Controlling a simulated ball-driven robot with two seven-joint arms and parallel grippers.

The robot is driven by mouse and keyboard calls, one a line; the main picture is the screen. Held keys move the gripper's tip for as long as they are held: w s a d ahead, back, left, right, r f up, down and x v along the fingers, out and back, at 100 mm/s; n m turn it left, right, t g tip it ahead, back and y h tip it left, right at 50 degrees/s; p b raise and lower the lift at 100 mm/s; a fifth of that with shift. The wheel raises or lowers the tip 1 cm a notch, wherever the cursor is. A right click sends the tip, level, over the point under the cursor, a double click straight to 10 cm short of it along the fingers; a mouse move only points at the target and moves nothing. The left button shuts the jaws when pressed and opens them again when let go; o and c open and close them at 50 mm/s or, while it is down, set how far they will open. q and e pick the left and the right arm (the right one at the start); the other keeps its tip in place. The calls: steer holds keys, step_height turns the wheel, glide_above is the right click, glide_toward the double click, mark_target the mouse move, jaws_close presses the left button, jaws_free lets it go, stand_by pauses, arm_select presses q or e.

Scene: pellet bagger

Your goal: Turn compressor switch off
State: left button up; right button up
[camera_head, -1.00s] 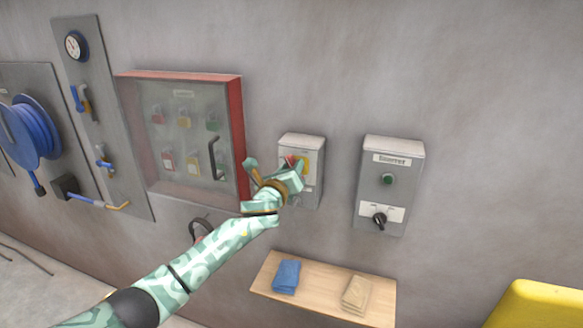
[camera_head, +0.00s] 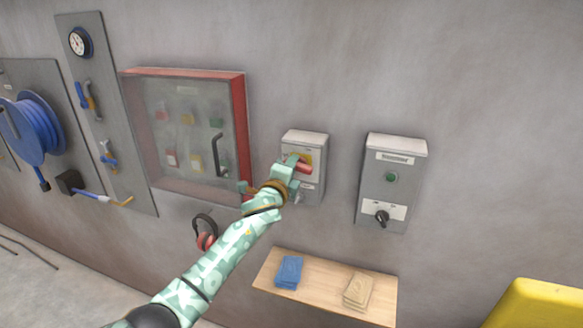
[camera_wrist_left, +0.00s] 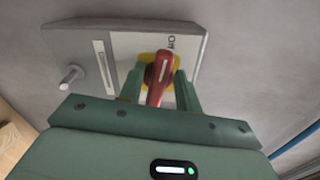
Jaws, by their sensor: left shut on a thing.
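A grey switch box (camera_head: 310,142) on the wall has a red rotary handle (camera_head: 303,166) on a yellow plate (camera_head: 305,157). My left gripper (camera_head: 291,171) is at the front of this box and shut on the red handle. In the left wrist view the handle (camera_wrist_left: 161,72) stands between the two green fingers, over the yellow plate, slightly tilted. The gripper and wrist hide the lower left of the box in the head view. My right gripper is not in view.
A second grey box (camera_head: 398,153) with a green button and black knob hangs to the right. A red-framed lock cabinet (camera_head: 239,125) is close on the left. Red ear muffs (camera_head: 207,238) hang below, and a wooden shelf (camera_head: 322,288) holds folded cloths.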

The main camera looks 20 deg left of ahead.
arm_select(q)
steer(key=shift+f+n, duration=0.25)
steer(key=shift+n, duration=0.75)
steer(key=o, duration=0.6)
steer(key=shift+o, duration=0.2)
steer(key=s, duration=1.6)
steer(key=shift+s+a, duration=0.2)
steer(key=shift+a, duration=0.1)
